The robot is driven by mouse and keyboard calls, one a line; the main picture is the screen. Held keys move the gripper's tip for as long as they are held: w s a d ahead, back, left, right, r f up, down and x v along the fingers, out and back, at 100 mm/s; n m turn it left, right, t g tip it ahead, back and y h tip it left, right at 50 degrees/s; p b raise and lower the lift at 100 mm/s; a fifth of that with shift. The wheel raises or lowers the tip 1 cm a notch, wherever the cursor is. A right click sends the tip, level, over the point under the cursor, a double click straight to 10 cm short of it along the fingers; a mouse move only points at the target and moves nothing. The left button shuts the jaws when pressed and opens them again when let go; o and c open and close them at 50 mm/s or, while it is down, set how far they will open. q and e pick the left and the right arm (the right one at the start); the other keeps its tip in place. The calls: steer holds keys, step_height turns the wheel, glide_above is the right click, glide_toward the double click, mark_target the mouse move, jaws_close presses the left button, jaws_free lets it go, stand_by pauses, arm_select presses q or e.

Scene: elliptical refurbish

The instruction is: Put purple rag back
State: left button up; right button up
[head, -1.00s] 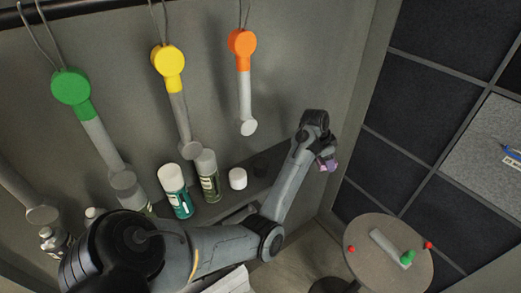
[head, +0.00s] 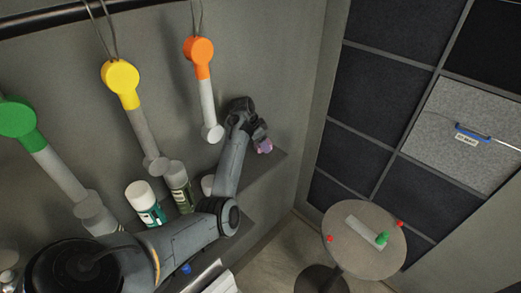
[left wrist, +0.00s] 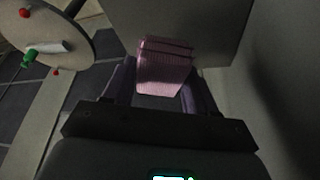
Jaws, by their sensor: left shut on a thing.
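The purple rag (head: 264,146) is a small pinkish-purple bundle at the end of my left arm in the head view. It also shows in the left wrist view (left wrist: 163,68) as a folded, ribbed cloth between the two fingers. My left gripper (head: 260,140) is shut on the rag and holds it over the right part of the grey shelf. In the left wrist view the gripper (left wrist: 158,88) points toward a grey panel just beyond the rag. I cannot tell whether the rag touches the shelf. My right gripper is not in view.
A bottle with a white cap (head: 146,204), a second bottle (head: 179,187) and a white pot (head: 208,185) stand on the shelf, left of my gripper. Green, yellow (head: 120,78) and orange (head: 198,52) tools hang above. A round table (head: 340,236) with small items stands right. The shelf's right end (head: 276,158) is clear.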

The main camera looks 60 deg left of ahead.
mark_target(261, 156)
arm_select(q)
steer(key=shift+s+a+f, duration=0.15)
steer(key=shift+a+f, duration=0.1)
steer(key=shift+a, duration=0.1)
steer(key=shift+f, duration=2)
steer(key=o, duration=0.9)
steer(key=shift+f, duration=0.15)
steer(key=shift+o, duration=0.2)
steer(key=v, duration=0.7)
steer(key=shift+r, duration=0.4)
steer(key=shift+s, duration=0.1)
